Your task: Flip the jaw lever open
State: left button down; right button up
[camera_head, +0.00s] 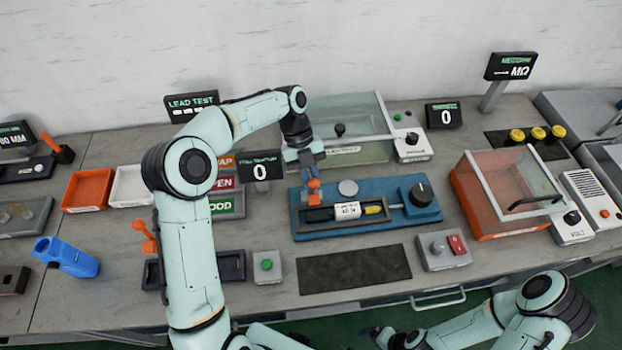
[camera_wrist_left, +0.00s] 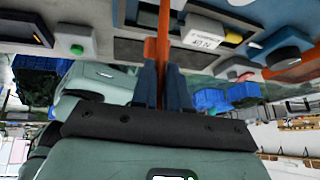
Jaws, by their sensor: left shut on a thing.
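The jaw lever (camera_head: 314,187) is orange and stands at the left end of the blue fixture (camera_head: 410,216). My left gripper (camera_head: 305,158) comes down on it from above, its blue fingers shut on its upper part. In the left wrist view the orange lever (camera_wrist_left: 164,45) runs between the two fingers of the left gripper (camera_wrist_left: 162,85). The fixture holds a dark bar with a white label (camera_head: 347,210) and a yellow tip. My right gripper (camera_head: 378,334) is low at the bottom edge, away from the fixture; its jaw state is unclear.
A dark mat (camera_head: 355,269) lies in front of the fixture, with a button box (camera_head: 443,248) to its right. A clear-lidded box (camera_head: 365,120) stands behind. An orange box with a clear cover (camera_head: 480,205) is on the right. A second orange lever (camera_head: 146,236) stands left.

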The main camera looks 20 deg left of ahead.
pick_arm(q)
jog(key=shift+w+d+r, duration=0.25)
jog(key=shift+r, duration=0.05)
jog(key=c, duration=1)
grip_release()
jog(key=shift+f, duration=0.15)
pick_arm(e)
jog(key=shift+w+d, duration=0.1)
pick_arm(q)
jog(key=shift+a, duration=0.15)
jog(key=p+v, duration=0.1)
jog(key=v, duration=0.6)
jog(key=shift+r+p, duration=0.25)
jog(key=shift+p, duration=0.1)
pick_arm(e)
jog(key=shift+w+r, duration=1.1)
jog(key=shift+r, duration=0.05)
